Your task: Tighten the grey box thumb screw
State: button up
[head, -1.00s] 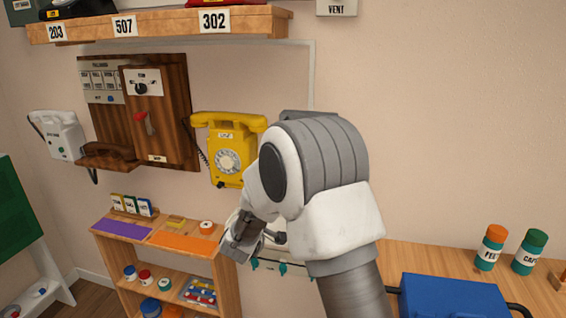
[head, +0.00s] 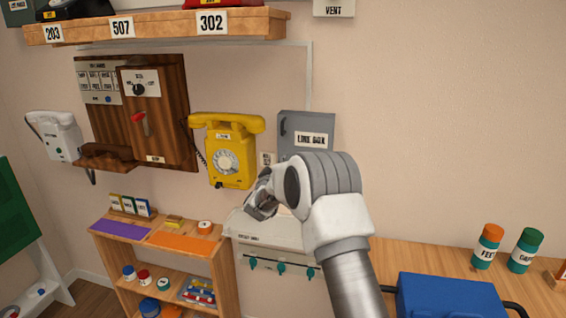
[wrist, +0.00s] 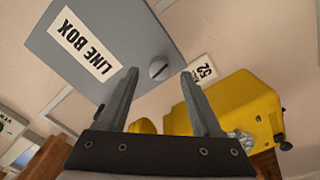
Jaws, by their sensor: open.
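The grey box (head: 292,130) hangs on the wall right of the yellow phone and bears a LINE BOX label. In the wrist view the grey box (wrist: 135,35) fills the top left. Its round, slotted thumb screw (wrist: 159,68) sits near the box's edge; I cannot make it out in the head view. My gripper (wrist: 160,74) is open and empty. In the wrist view the screw appears between its two fingertips, with the fingers seeming short of it. In the head view my gripper (head: 260,208) is below and left of the box, whose lower part my arm hides.
The yellow dial phone (head: 227,150) hangs close beside the box, and it also shows in the wrist view (wrist: 240,105). A small 52 label (wrist: 202,71) is on the wall between them. A white cabinet (head: 255,235) stands below. The wall right of the box is bare.

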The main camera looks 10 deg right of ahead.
jog(key=shift+x, duration=1.3)
grip_shut()
